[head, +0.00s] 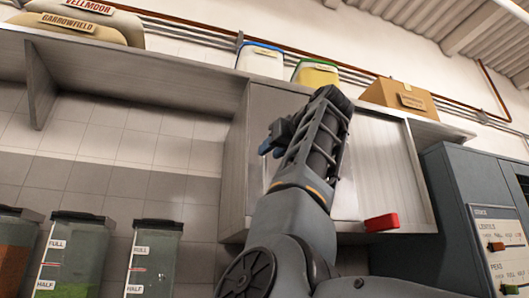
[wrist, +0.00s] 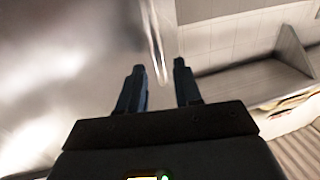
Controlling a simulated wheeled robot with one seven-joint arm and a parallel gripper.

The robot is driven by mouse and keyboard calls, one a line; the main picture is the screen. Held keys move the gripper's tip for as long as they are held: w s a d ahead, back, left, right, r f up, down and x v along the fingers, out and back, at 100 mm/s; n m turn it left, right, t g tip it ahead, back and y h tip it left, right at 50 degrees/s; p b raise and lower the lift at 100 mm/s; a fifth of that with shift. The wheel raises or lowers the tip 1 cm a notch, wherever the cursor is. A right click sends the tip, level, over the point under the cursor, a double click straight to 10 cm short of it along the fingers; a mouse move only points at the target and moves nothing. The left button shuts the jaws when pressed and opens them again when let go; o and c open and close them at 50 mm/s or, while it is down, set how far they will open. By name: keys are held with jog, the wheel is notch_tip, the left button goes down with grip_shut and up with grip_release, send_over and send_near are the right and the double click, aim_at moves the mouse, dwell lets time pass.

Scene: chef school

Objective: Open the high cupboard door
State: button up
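The high cupboard (head: 240,165) is a metal wall unit in the middle of the head view, with brushed pale front panels (head: 375,165). A red handle (head: 381,222) shows low at its right front. My arm hides much of the cupboard's left and middle front. My gripper (head: 270,143) is in front of the left part, its fingers partly hidden. In the wrist view my gripper (wrist: 159,70) is open, with two dark fingers apart. A blurred metal surface (wrist: 85,60) fills the left, and its pale edge shows just beyond the fingers. Contact cannot be told.
A long wall shelf (head: 140,75) runs left from the cupboard. Bins and a cardboard box (head: 400,97) stand on top. Clear containers (head: 75,255) stand at lower left. A dark blue-grey cabinet (head: 465,200) with a notice board (head: 497,240) stands close at right.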

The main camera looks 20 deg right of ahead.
jog(key=shift+w+a+p, duration=0.2)
jog(key=shift+w+p, duration=0.1)
jog(key=shift+w, duration=0.7)
jog(key=shift+w+a+p, duration=0.2)
jog(key=shift+w+p, duration=0.05)
jog(key=shift+w, duration=0.75)
jog(key=shift+c, duration=0.3)
grip_shut()
